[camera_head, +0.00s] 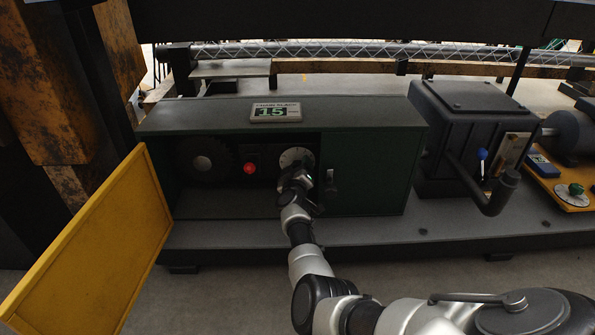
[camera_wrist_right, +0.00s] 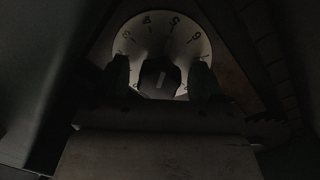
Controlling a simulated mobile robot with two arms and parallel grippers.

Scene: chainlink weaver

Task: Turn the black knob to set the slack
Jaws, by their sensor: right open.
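The black knob (camera_wrist_right: 159,79) sits at the centre of a pale round dial (camera_wrist_right: 187,37) with black numbers, which also shows in the head view (camera_head: 296,157). My right gripper (camera_wrist_right: 160,80) is open, with one finger on each side of the knob. I cannot tell whether the fingers touch it. In the head view my right gripper (camera_head: 297,177) reaches into the open cabinet (camera_head: 231,205) and hides the knob. A small display (camera_head: 275,112) on the cabinet top reads 15 in green. My left gripper is not in view.
A red button (camera_head: 249,168) and a dark round wheel (camera_head: 202,163) are left of the dial inside the cabinet. The yellow door (camera_head: 96,240) stands open at left. A black crank (camera_head: 490,193) and a blue-tipped lever (camera_head: 482,155) are at right.

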